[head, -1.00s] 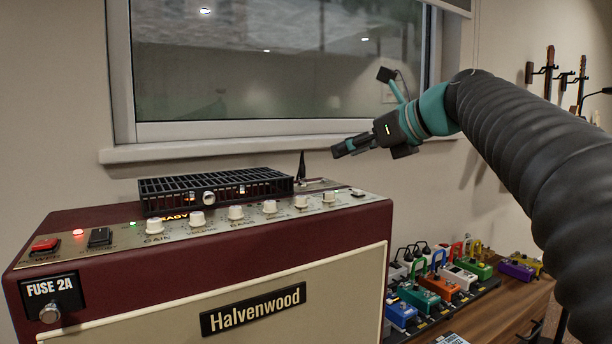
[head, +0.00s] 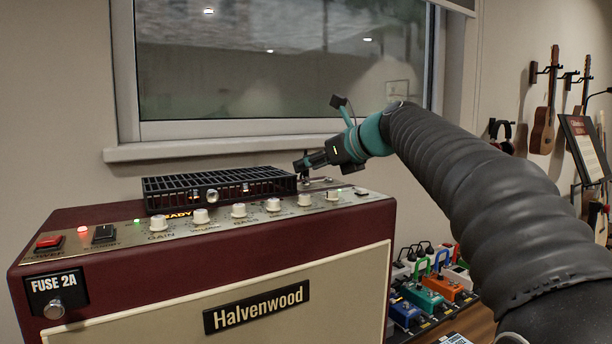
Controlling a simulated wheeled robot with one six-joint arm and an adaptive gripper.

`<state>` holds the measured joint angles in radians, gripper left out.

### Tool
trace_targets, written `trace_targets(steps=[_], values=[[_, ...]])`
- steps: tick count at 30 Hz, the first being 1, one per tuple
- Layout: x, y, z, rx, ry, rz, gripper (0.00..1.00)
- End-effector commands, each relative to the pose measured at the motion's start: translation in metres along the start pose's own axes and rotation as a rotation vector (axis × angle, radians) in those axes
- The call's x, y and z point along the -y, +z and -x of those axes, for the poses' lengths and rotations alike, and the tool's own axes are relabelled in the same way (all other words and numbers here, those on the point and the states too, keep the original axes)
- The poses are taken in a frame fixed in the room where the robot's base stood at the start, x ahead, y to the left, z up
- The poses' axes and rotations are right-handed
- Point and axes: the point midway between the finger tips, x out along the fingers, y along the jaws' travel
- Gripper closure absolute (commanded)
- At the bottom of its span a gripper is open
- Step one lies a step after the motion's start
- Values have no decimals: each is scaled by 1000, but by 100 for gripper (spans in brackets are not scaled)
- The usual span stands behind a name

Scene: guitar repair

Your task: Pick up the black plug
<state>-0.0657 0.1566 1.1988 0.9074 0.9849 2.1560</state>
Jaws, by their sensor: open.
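The black plug (head: 305,174) stands upright on the top panel of the maroon amplifier, at the right end of the black vent cage. Only a small dark part of it shows, because my gripper covers its upper part. My gripper (head: 301,165) points left with its fingertips at the plug in the picture. It is open and holds nothing that I can see. Whether the fingers are around the plug, in front of it or touching it, I cannot tell.
The black vent cage (head: 219,189) lies just left of my fingertips. A row of white knobs (head: 239,211) runs along the front of the amplifier (head: 110,299). The window sill (head: 200,148) is behind. Colored pedals (head: 424,297) stand at the lower right.

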Motion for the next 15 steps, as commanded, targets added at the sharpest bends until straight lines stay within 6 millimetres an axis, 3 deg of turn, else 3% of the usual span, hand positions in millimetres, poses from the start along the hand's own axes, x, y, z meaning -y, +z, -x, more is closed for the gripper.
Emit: trace_targets(steps=[4,11,15], values=[[0,0,-17,0,1,-1,56],[0,0,-18,0,0,-1,56],[0,0,-18,0,0,-1,91]])
